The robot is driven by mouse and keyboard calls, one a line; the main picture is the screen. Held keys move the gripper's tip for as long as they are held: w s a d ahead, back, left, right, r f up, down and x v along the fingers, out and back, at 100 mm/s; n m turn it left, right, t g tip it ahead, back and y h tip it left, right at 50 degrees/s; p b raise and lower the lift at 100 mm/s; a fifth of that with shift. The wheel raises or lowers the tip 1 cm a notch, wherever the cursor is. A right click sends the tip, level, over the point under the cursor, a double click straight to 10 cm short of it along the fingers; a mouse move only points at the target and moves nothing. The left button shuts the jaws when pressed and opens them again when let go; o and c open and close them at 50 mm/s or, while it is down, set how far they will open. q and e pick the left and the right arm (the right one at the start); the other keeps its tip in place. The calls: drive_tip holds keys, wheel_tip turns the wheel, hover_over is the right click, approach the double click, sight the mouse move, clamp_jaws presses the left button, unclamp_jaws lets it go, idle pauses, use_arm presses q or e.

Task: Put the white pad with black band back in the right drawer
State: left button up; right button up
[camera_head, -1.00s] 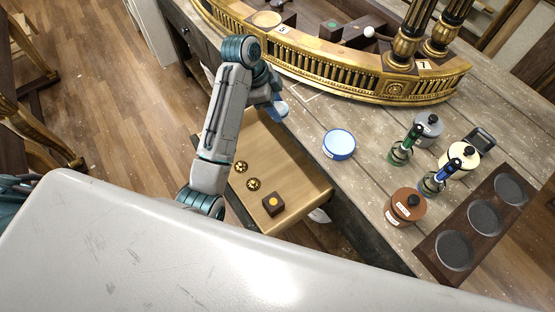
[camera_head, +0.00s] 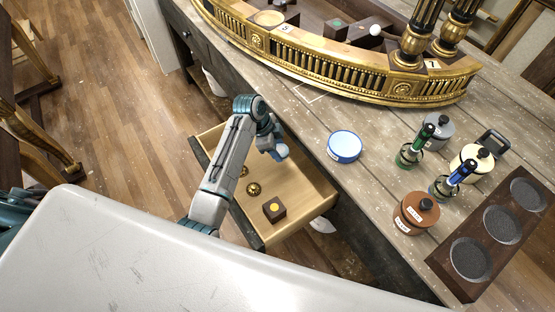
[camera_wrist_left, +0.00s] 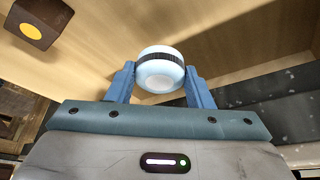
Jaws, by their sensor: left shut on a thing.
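My left gripper (camera_wrist_left: 160,85) is shut on the white pad with black band (camera_wrist_left: 160,70), which sits between its two blue fingers in the left wrist view. In the head view the left gripper (camera_head: 279,152) is over the far right part of the open right drawer (camera_head: 303,197). The pad is hard to make out there. I cannot tell whether it touches the drawer floor. The drawer holds a dark block with a yellow dot (camera_head: 274,208) and small gold-and-black round pieces (camera_head: 253,189). My right gripper is not in view.
A blue-rimmed white round dish (camera_head: 344,147) stands on the worn counter beside the drawer. Lidded pots (camera_head: 415,213), green and blue-handled tools and a dark tray with round wells (camera_head: 470,258) stand further right. A gilt curved console (camera_head: 340,73) lies behind.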

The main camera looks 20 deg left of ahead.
use_arm(q)
wheel_tip(320, 180, down, 4)
drive_tip(key=shift+f, duration=0.1)
drive_tip(key=shift+f+p, duration=0.45)
drive_tip(key=shift+f, duration=1.6)
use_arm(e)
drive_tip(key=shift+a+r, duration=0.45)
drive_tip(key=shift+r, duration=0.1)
use_arm(q)
drive_tip(key=o, duration=0.9)
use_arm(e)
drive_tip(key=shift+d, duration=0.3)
